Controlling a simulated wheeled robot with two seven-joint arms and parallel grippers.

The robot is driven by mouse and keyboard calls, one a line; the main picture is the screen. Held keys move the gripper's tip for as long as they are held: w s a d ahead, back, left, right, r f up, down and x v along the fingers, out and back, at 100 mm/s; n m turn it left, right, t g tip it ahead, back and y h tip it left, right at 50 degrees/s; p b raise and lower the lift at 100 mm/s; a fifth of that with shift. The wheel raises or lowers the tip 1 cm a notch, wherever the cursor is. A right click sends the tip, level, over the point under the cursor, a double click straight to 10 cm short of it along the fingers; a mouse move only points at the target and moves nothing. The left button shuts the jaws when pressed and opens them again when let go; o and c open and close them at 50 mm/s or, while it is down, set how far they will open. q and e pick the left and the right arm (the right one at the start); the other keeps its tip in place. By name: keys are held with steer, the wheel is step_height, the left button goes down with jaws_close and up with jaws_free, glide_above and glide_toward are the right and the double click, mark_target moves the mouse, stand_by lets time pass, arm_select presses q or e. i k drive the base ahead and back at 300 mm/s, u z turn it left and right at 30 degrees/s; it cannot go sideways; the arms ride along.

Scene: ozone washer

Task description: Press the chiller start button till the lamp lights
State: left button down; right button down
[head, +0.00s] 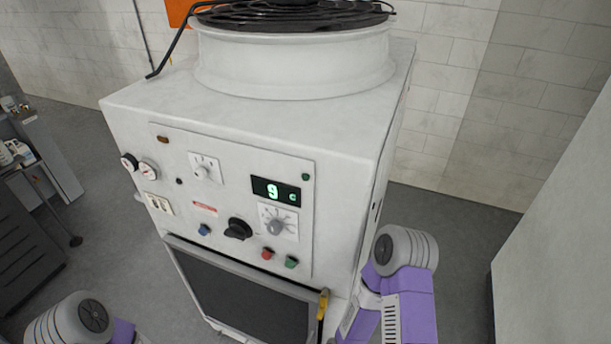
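The white chiller (340,140) stands in front of me with a control panel (225,165) on its front face. Low on the panel are a green button (291,262) and a red button (267,254) beside it, both uncovered. A blue button (204,230) sits further left. A small dark green lamp (305,177) is at the upper right of the panel and does not look bright. A small amber-brown lamp (162,139) is at the upper left and looks dull. My arms show at the bottom left and right of the head view; neither gripper's fingers can be seen.
The display (276,191) glows "9 c". Around it are a black rotary knob (238,229), a grey dial (277,226) and gauges (148,169). A yellow-and-black part (322,304) stands at the grille's right edge. A shelf (30,150) is far left; a pale wall panel (560,240) is right.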

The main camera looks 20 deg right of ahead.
mark_target(289, 263)
steer(key=k, duration=0.5)
steer(key=u, duration=1.6)
steer(key=i, duration=1)
steer(key=z, duration=3.4)
